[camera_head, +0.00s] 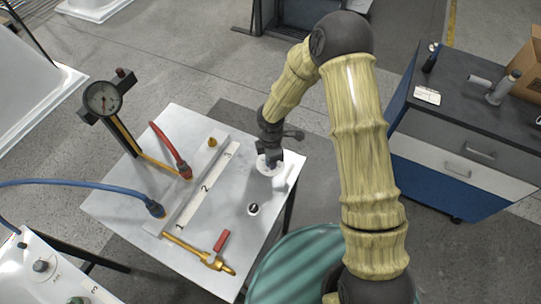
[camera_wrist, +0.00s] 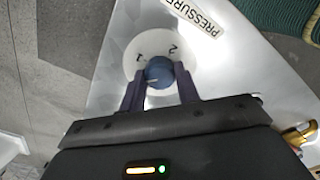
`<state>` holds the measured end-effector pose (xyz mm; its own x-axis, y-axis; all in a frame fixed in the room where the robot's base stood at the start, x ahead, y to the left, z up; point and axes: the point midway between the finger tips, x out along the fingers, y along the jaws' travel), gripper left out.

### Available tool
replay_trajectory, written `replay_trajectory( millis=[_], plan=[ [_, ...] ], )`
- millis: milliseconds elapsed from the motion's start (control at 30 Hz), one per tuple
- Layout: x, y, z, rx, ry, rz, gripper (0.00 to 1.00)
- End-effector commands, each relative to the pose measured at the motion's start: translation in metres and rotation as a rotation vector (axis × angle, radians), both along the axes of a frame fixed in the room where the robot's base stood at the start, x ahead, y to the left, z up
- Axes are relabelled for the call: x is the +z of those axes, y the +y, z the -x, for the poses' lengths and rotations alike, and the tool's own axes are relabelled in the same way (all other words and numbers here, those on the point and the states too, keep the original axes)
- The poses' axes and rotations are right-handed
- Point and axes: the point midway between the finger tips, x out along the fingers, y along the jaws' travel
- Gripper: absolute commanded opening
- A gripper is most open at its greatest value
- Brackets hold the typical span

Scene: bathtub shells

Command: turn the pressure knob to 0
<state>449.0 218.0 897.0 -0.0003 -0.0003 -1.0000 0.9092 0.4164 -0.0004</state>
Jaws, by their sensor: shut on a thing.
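A "PRESSURE" label (camera_wrist: 196,14) lies beside the dial. My gripper (camera_wrist: 160,78) has one dark finger on each side of the knob and is shut on it. A pale mark shows on the knob, but I cannot tell which numeral it points to. The near part of the dial is hidden by my gripper. In the head view my gripper (camera_head: 271,158) comes down onto the white dial (camera_head: 268,170) at the panel's right side.
The metal panel table (camera_head: 115,205) also holds a small black knob (camera_head: 253,209), a numbered strip (camera_head: 192,205), red (camera_head: 168,146) and blue hoses (camera_head: 90,184), and a brass valve with red handle (camera_head: 221,241). A gauge (camera_head: 103,98) stands behind left. A teal drum (camera_head: 290,272) is in front; a drawer cabinet (camera_head: 455,150) is right.

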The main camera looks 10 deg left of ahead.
Motion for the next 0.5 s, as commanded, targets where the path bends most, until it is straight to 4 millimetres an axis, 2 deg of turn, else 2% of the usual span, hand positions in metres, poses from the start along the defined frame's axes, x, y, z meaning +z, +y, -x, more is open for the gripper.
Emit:
replay_trajectory(
  millis=[500],
  plan=[
    [0.0029, -0.0005, -0.0011, 0.487, -0.001, 0.000, 0.09]
  ],
)
